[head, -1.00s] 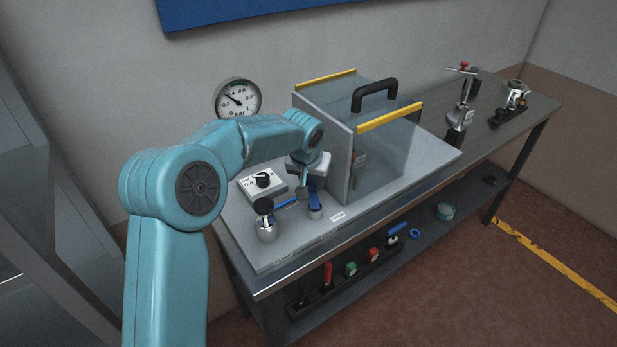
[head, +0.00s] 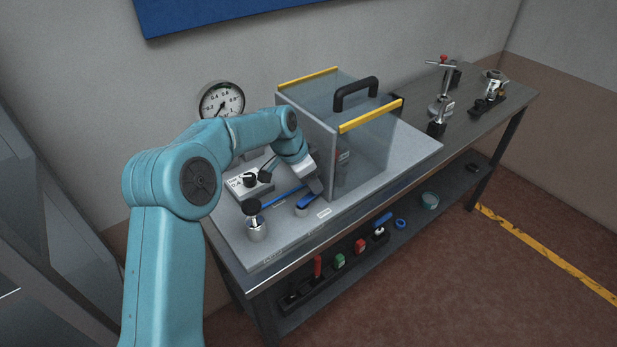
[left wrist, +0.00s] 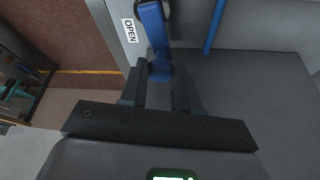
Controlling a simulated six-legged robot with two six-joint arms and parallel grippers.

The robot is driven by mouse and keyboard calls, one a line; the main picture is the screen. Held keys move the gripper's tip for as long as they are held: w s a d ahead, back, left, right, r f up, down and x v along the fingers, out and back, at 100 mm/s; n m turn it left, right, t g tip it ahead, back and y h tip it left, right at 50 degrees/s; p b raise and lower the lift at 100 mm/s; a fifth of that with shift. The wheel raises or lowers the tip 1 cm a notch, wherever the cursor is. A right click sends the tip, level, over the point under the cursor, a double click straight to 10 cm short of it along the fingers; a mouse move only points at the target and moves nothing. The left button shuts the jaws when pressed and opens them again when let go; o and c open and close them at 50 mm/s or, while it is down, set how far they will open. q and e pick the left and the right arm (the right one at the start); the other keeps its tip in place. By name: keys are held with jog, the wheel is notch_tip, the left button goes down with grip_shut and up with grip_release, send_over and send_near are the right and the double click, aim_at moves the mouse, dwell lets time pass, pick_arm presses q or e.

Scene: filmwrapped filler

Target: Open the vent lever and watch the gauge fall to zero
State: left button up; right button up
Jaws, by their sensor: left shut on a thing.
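The vent lever (head: 306,202) is a short blue handle on the grey plate, swung towards the clear box. It also shows in the left wrist view (left wrist: 153,27), beside a white OPEN label (left wrist: 130,31). My left gripper (head: 317,188) is shut on the lever's free end, and the left wrist view shows that end between its fingers (left wrist: 160,82). My right gripper is out of view.
A clear box (head: 372,140) with yellow edges and a black handle stands close right of my left gripper. A black-topped knob (head: 254,220) and a white switch box (head: 248,184) are left of it. Tools fill part of the lower shelf (head: 330,310).

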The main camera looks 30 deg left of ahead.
pick_arm(q)
jog(key=shift+d+r+m+h, duration=0.2)
jog(key=shift+d+m+h, duration=0.1)
jog(key=shift+m, duration=0.6)
jog(key=o, duration=1)
jog(key=shift+s, duration=0.1)
jog(key=shift+o, duration=0.2)
jog(key=shift+s, duration=0.1)
jog(key=shift+f, duration=0.1)
